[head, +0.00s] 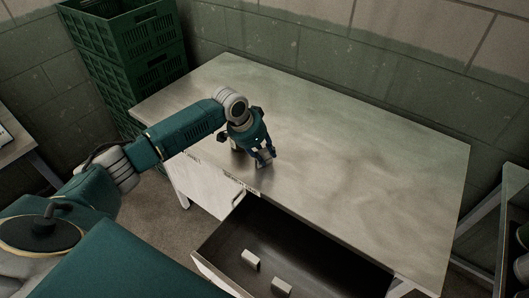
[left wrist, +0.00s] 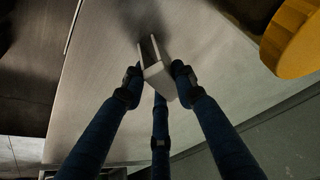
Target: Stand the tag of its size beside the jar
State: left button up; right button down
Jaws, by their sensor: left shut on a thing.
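My left gripper (head: 264,161) is low over the steel table (head: 350,165), near its front edge. In the left wrist view my left gripper (left wrist: 154,88) is shut on a pale, wedge-like tag (left wrist: 157,72), with fingers on both sides of it. I cannot tell whether the tag touches the table, and no size mark on it can be read. A yellow rounded thing (left wrist: 296,40) shows to the upper right in the left wrist view, apart from the tag; it may be part of the jar. No jar can be made out in the head view. My right gripper is not in view.
An open drawer (head: 222,247) below the table's front edge holds two small pale blocks (head: 250,260) (head: 282,287). Green crates (head: 130,55) are stacked behind the table's left end. The table's middle and right are clear. A rack (head: 510,215) stands at far right.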

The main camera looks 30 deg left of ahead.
pick_arm(q)
jog(key=shift+f, duration=0.15)
jog(key=o, duration=1)
jog(key=b+v, duration=0.2)
jog(key=v, duration=1)
